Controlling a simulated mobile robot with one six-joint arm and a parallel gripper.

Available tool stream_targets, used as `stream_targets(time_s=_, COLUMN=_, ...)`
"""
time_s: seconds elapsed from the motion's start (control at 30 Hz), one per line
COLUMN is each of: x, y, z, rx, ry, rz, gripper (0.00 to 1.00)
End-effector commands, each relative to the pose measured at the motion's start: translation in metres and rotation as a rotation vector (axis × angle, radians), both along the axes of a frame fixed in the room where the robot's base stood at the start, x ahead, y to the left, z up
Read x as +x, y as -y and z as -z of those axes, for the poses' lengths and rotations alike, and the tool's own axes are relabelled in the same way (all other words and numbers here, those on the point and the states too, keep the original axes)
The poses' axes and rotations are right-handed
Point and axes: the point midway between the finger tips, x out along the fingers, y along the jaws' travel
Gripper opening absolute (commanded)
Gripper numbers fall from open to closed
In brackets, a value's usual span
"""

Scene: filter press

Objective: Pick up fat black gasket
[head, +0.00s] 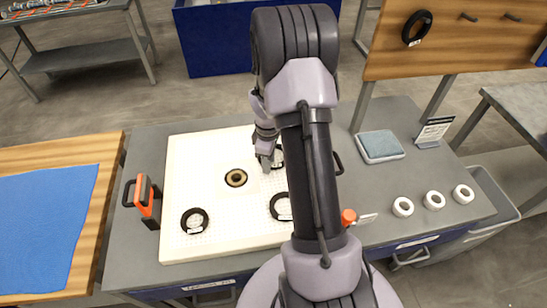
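Several black ring gaskets are in the head view, and I cannot tell for sure which is the fat one. One ring (195,221) lies at the front left of the white plate (200,150). Another ring (274,207) lies right of it, partly hidden by my arm. A third black ring (281,157) shows partly behind my gripper. A fourth ring (406,31) with a small tag hangs on the wooden board. My gripper (266,166) points down over the plate beside the third ring. Its fingertips are too small to tell whether they are open or touching anything.
The plate has a brass-rimmed centre hole (236,177). An orange-and-black tool (148,200) stands at its left edge. Right of my arm are a blue-grey pad (380,146), a small sign (434,130) and white rolls (434,200). The grey bench (385,185) between them is clear.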

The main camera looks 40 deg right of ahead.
Motion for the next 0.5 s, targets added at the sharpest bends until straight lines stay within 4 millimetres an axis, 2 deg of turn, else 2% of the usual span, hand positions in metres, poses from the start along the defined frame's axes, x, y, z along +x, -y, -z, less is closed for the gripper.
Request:
stream_targets(time_s=0.03, x=-0.0001, y=-0.0001, z=-0.0006, rx=0.0, ry=0.0, rz=0.0, gripper=0.29)
stream_targets(time_s=0.2, x=-0.0001, y=-0.0001, z=-0.0008, rx=0.0, ry=0.0, rz=0.0, gripper=0.0)
stream_targets(time_s=0.5, x=0.0, y=0.0, z=-0.0009, rx=0.0, ry=0.0, rz=-0.001, gripper=0.0)
